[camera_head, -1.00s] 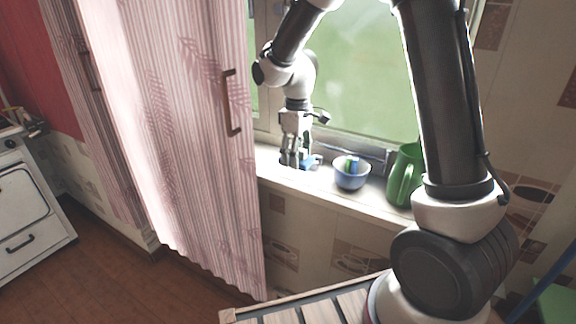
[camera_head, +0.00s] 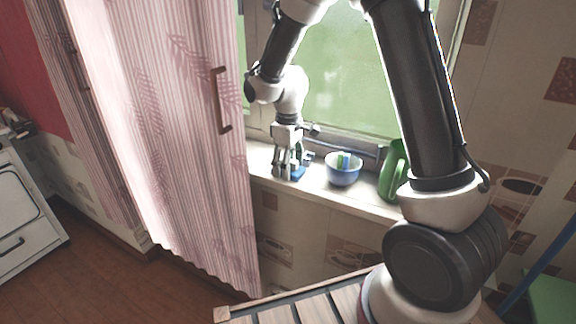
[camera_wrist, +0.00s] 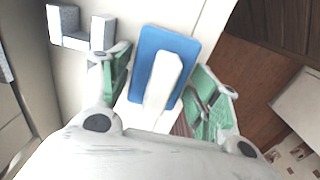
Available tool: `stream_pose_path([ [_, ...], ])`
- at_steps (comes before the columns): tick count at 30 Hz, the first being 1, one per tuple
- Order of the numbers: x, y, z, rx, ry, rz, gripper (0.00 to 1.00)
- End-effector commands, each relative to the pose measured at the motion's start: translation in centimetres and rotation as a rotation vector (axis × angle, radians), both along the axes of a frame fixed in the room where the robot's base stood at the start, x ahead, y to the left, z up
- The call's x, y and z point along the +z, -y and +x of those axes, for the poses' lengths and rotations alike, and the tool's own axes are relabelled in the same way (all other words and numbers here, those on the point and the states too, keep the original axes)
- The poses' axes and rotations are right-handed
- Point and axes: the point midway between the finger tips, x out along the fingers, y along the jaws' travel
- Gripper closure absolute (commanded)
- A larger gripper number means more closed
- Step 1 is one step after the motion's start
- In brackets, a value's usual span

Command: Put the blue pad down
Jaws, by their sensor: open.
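The blue pad (camera_wrist: 148,52) is a flat rounded rectangle with a white bar-shaped handle (camera_wrist: 164,82) on top. In the wrist view it lies between the two green-lined fingers of my gripper (camera_wrist: 161,76). The fingers are open, with a gap visible on either side of the handle. In the head view my gripper (camera_head: 289,170) points down at the pale windowsill (camera_head: 315,191). The pad (camera_head: 299,172) shows there only as a small blue patch, partly hidden by the fingers. It appears to rest on the sill.
A blue bowl (camera_head: 343,172) with coloured items inside stands right of my gripper on the sill. A green jug (camera_head: 392,172) is farther right. A pale U-shaped block (camera_wrist: 82,38) lies beside the pad.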

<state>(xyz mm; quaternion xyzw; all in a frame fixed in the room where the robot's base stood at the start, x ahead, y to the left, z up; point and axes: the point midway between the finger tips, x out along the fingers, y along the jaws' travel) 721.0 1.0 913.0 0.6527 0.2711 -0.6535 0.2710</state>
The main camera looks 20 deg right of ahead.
Motion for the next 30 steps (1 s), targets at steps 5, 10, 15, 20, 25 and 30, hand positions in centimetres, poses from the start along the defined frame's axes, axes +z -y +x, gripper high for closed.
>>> stream_pose_path([
  [5, 2.3, 0.0, 0.1, 0.0, 0.004, 0.001, 0.38],
  [10, 6.2, 0.0, 0.1, 0.0, 0.006, 0.001, 0.38],
  [15, 9.6, 0.0, 0.1, 0.0, 0.004, 0.001, 0.38],
  [20, 11.4, 0.0, 0.1, 0.0, 0.002, 0.001, 0.38],
  [25, 12.0, 0.1, 0.0, -0.002, 0.001, -0.001, 0.38],
  [30, 14.1, 1.8, -1.7, -0.062, 0.032, 0.011, 0.38],
])
